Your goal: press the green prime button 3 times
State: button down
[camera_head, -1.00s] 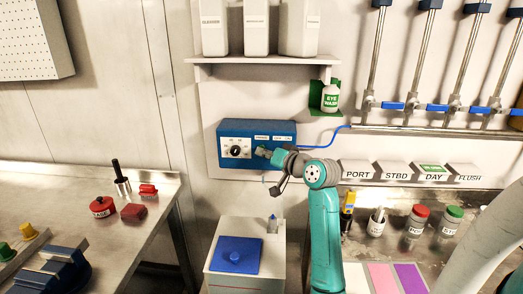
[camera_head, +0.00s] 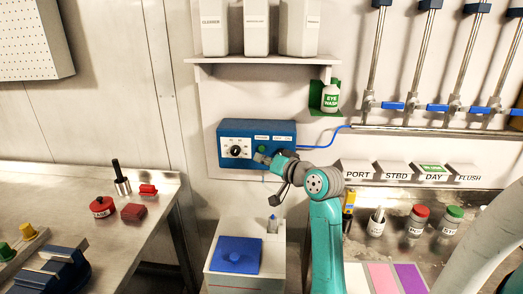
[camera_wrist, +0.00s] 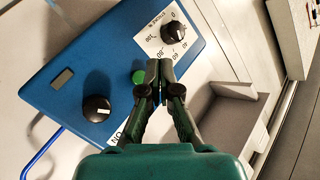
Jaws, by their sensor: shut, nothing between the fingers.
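The blue control box (camera_head: 286,129) hangs on the wall below the shelf and fills the upper part of the wrist view (camera_wrist: 75,50). Its round green button (camera_wrist: 139,77) shows in the wrist view just left of my fingertips. In the head view the green button (camera_head: 262,149) shows just above my gripper (camera_head: 262,158). My gripper (camera_wrist: 160,68) is shut and empty, its fingertips together in front of the box's lower edge. They appear apart from the button; I cannot tell the exact gap to the panel.
The shelf (camera_head: 262,60) is above.

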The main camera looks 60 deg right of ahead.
aim_at(262, 148)
jog(key=shift+s+a, duration=0.35)
jog(key=shift+a, duration=0.25)
jog(key=shift+s+a, duration=0.35)
jog(key=shift+a, duration=0.2)
dwell(1.2)
jog(key=a+m+t, duration=0.1)
jog(key=s+a+m+t+h, duration=0.1)
jog(key=m, duration=0.1)
jog(key=s+a+m+t, duration=0.1)
jog(key=shift+a+f+t, duration=0.15)
jog(key=shift+t, duration=0.25)
jog(key=shift+w, duration=0.1)
jog(key=w+d, duration=0.4)
jog(key=d, duration=0.3)
jog(key=shift+w+d, duration=0.2)
jog(key=shift+d, duration=0.1)
jog(key=shift+w+d, duration=0.1)
jog(key=shift+d, duration=0.05)
dwell(1.5)
jog(key=shift+w+d, duration=0.1)
jog(key=shift+d, duration=0.1)
